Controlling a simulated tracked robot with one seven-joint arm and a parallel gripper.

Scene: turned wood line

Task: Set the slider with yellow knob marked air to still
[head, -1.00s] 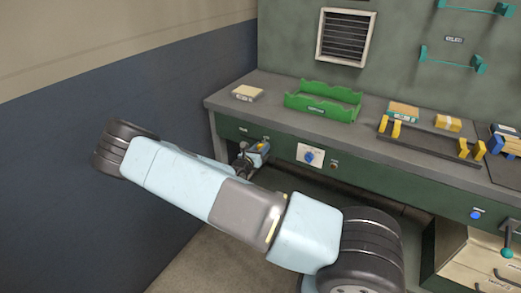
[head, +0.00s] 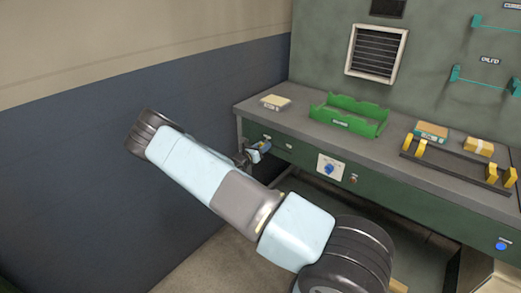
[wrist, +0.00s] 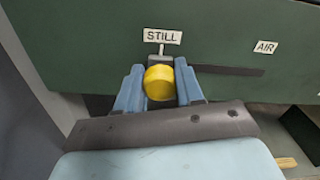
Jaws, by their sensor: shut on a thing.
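The yellow knob (wrist: 159,83) of the slider shows in the wrist view between the two blue fingers of my gripper (wrist: 160,88), which is shut on it. The knob is at the left end of a dark slot (wrist: 228,70) in the green front panel. The STILL label (wrist: 163,37) is right above the knob, with a pale mark under it. The AIR label (wrist: 265,47) is to the right, above the slot's right end. In the head view my gripper (head: 257,151) is at the left end of the bench front, and the knob is too small to tell.
A green tray (head: 348,125) and a small pale block (head: 275,102) are on the bench top. A blue dial (head: 328,169) on a white plate is right of my gripper on the bench front. A blue wall (head: 60,185) is close on the left.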

